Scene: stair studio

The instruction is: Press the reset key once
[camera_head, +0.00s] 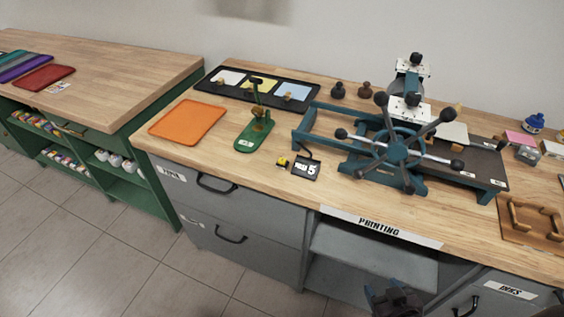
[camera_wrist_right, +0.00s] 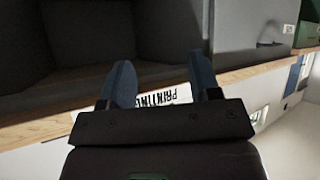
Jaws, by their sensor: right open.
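A small black counter (camera_head: 306,168) showing a white 5 lies on the wooden worktop, in front of the blue-green press (camera_head: 398,150). A small yellow and black piece (camera_head: 282,162) is just left of it. I cannot tell which part is the reset key; any label is too small to read. My right gripper (camera_head: 394,292) is low in front of the grey cabinet, below the worktop edge and well away from the counter. In the right wrist view its two blue fingers (camera_wrist_right: 161,82) are apart with nothing between them. My left gripper is not in view.
A green hand tool (camera_head: 254,135), an orange mat (camera_head: 188,121) and a black tray (camera_head: 220,92) are left of the counter. The press wheel's knobbed spokes stand to its right. A wooden frame (camera_head: 510,232) lies at right. The worktop in front of the counter is clear.

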